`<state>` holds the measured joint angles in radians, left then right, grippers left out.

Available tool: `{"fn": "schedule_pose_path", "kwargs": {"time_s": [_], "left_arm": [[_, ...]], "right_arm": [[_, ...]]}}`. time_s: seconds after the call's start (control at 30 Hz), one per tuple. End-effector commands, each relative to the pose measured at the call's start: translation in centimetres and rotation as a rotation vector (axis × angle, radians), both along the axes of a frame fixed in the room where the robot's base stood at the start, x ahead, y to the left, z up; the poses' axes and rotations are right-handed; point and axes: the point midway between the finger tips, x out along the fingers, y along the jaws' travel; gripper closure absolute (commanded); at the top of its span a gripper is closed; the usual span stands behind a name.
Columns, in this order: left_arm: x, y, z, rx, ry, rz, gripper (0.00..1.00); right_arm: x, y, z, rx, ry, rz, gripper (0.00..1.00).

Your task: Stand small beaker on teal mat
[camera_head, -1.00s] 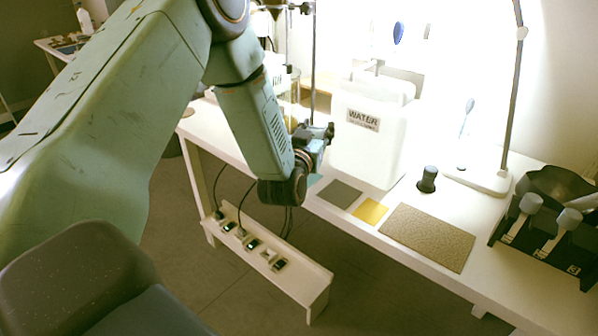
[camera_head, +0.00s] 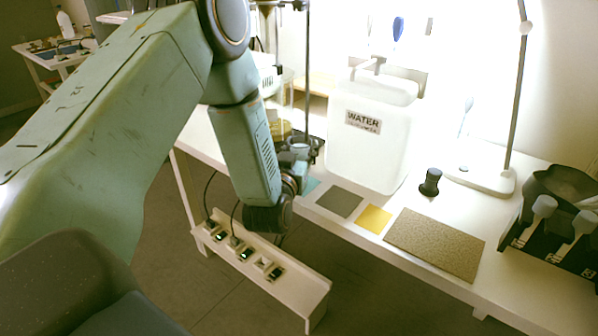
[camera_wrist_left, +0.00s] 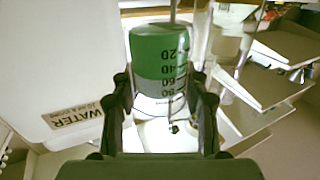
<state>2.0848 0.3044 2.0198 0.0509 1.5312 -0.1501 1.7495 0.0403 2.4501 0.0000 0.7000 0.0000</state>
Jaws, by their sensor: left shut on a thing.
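The small beaker (camera_wrist_left: 160,62), clear with black graduation marks and green in it, is between the two fingers of my left gripper in the left wrist view. My left gripper (camera_wrist_left: 163,105) is shut on it. In the head view the left gripper (camera_head: 298,158) is at the table's front edge, left of the water container, and the beaker cannot be made out clearly there. The teal mat (camera_head: 310,185) shows only as a small patch beside the gripper; the rest is hidden by my arm. My right gripper is not in view.
A white water container (camera_head: 365,155) stands just right of the gripper. Grey (camera_head: 340,201), yellow (camera_head: 374,219) and brown (camera_head: 434,244) mats lie along the front edge. A black knobbed object (camera_head: 430,182) and a lamp base (camera_head: 480,180) stand behind them. A metal stand rises behind the gripper.

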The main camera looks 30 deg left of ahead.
Motion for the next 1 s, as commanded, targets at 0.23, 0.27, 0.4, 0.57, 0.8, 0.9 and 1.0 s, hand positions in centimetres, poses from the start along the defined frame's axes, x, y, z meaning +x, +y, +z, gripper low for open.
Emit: {"fn": "schedule_pose_path", "kwargs": {"time_s": [0.23, 0.27, 0.4, 0.57, 0.8, 0.9, 1.0], "left_arm": [[0.1, 0.1, -1.9, 0.002, -0.002, -0.001, 0.91], [0.2, 0.1, -2.3, 0.002, -0.002, -0.001, 0.91], [0.2, 0.2, -4.4, 0.002, -0.002, 0.0, 0.91], [0.3, 0.3, -4.5, 0.0, -0.004, 0.0, 0.91], [0.3, 0.3, -4.9, 0.001, -0.003, 0.0, 0.91], [0.2, 0.3, -5.0, 0.001, -0.002, 0.0, 0.54], [0.2, 0.3, -5.0, 0.001, -0.002, 0.0, 0.45]], "right_arm": [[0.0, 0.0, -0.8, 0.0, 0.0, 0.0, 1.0], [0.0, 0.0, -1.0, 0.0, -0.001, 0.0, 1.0], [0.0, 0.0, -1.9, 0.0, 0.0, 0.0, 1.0], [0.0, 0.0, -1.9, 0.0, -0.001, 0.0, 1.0], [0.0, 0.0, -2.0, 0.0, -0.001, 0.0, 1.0], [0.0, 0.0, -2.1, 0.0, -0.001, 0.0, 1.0], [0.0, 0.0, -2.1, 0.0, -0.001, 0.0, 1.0]]}}
